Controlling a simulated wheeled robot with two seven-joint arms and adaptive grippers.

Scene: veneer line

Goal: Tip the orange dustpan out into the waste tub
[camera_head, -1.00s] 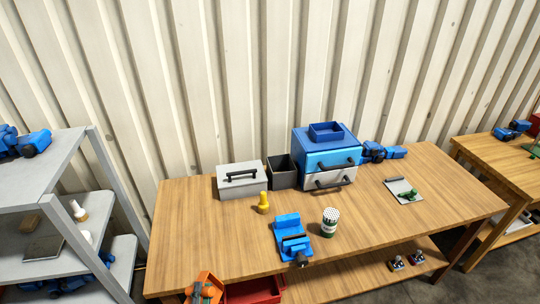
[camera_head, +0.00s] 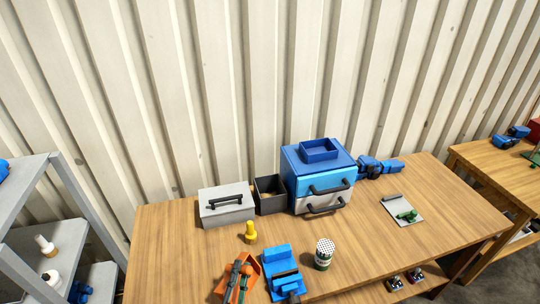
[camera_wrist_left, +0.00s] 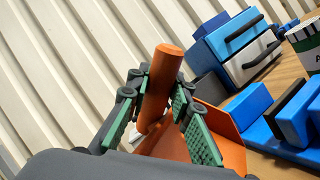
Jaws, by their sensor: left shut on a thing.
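The orange dustpan (camera_head: 218,288) is at the front left of the wooden bench in the head view. My left gripper (camera_head: 238,277) is shut on its handle. In the left wrist view the two green-padded fingers (camera_wrist_left: 165,95) are on either side of the orange round handle (camera_wrist_left: 158,90), with part of the pan (camera_wrist_left: 222,130) behind them. What lies in the pan cannot be made out. A dark grey open tub (camera_head: 270,203), likely the waste tub, stands at the back of the bench, farther back than the dustpan. My right gripper is not in view.
A grey lidded box (camera_head: 227,208) stands left of the tub and a blue drawer unit (camera_head: 318,172) right of it. A yellow piece (camera_head: 250,233) stands between dustpan and tub. A blue vise (camera_head: 283,272) is close right of the dustpan, then a white-topped can (camera_head: 324,254).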

